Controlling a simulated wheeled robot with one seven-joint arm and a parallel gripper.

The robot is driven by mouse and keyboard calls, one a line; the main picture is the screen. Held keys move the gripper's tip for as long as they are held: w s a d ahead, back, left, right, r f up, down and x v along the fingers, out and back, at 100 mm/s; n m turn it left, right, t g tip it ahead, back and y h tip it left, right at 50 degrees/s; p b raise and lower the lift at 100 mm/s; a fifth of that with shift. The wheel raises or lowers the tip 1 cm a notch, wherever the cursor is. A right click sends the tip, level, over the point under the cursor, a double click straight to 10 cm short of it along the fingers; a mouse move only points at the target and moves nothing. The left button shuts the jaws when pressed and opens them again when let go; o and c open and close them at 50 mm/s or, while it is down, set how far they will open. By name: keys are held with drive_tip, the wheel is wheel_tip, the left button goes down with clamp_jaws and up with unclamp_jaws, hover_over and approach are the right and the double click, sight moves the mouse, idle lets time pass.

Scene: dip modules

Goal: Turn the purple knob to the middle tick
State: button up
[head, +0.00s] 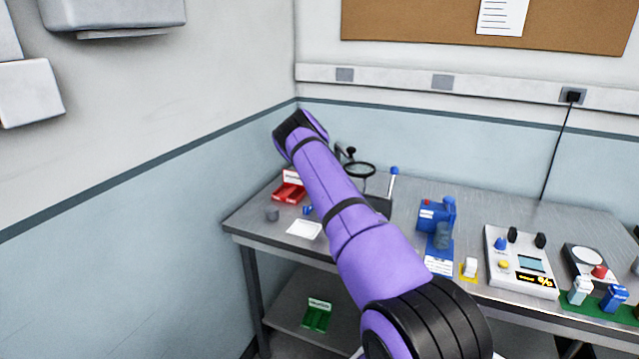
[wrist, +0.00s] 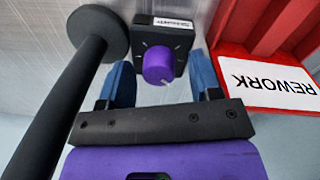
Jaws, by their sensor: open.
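The purple knob (wrist: 159,65) sits on a small black box (wrist: 160,32) with a white label, in the wrist view. Short pale ticks show on the box face around the knob, and a pale pointer mark shows near the knob's lower edge. Which tick it points at I cannot tell. My gripper (wrist: 160,66) is open, with one blue finger on each side of the knob and a visible gap to it. In the head view my purple arm reaches over the bench's left end, and I cannot make out the knob there.
A black post with a round base (wrist: 98,32) stands close to the left finger. A red bin (wrist: 262,28) with a REWORK card (wrist: 268,80) is close on the right. On the bench (head: 255,226) are a blue device (head: 437,215) and a white meter (head: 518,262), farther right.

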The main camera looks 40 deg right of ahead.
drive_tip(key=c, duration=0.9)
drive_tip(key=shift+c, duration=0.2)
drive_tip(key=m, duration=0.4)
drive_tip(key=shift+m, duration=0.4)
drive_tip(key=o, duration=0.9)
drive_tip(key=shift+o, duration=0.2)
